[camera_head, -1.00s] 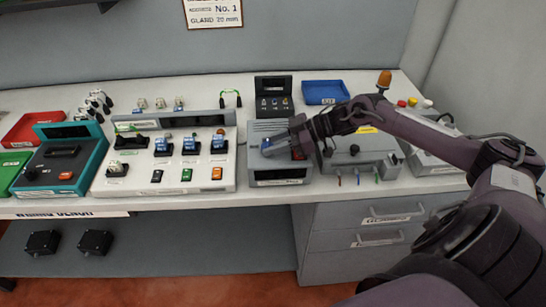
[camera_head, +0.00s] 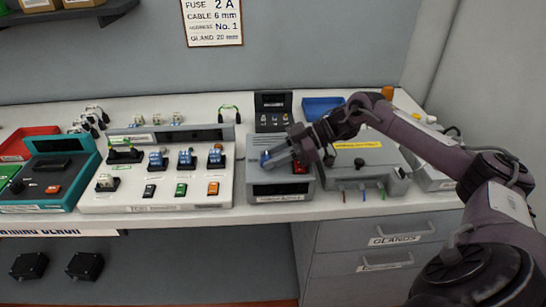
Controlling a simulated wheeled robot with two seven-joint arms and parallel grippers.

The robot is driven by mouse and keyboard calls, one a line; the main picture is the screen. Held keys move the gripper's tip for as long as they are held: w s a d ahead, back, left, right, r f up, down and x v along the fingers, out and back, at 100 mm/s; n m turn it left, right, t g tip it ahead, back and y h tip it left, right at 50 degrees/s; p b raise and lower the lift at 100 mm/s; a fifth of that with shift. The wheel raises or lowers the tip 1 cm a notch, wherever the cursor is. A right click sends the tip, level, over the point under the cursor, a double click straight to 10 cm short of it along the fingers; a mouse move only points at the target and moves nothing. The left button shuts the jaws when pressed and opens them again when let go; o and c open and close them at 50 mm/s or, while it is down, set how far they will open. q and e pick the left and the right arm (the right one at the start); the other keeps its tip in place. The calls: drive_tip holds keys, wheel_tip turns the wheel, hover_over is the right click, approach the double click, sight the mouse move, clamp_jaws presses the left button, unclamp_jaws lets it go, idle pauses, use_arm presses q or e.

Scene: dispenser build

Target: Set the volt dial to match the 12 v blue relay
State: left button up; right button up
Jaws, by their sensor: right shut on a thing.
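My right gripper (camera_head: 274,159) reaches in from the right over a grey bench unit (camera_head: 281,188). A red button (camera_head: 300,168) shows beside the fingers. Blue relays stand on the white board, at left (camera_head: 157,160), middle (camera_head: 186,158) and right (camera_head: 216,155); their voltage marks are too small to read. A black knob (camera_head: 360,163) is on the grey box to the right. I cannot tell which control is the volt dial.
The white board (camera_head: 135,200) also carries black, green and orange switches. A teal unit (camera_head: 50,200) stands at left, a blue tray (camera_head: 322,108) behind. A dark upright case (camera_head: 272,112) stands behind the grey unit. Drawers (camera_head: 385,240) are below the bench.

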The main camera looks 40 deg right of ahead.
drive_tip(key=o, duration=1)
drive_tip(key=shift+c, duration=0.2)
drive_tip(key=b+v, duration=0.1)
drive_tip(key=v, duration=0.6)
drive_tip(key=shift+s+d+r+b, duration=0.1)
drive_tip(key=shift+s+d+b, duration=0.05)
drive_tip(key=shift+d+b, duration=0.25)
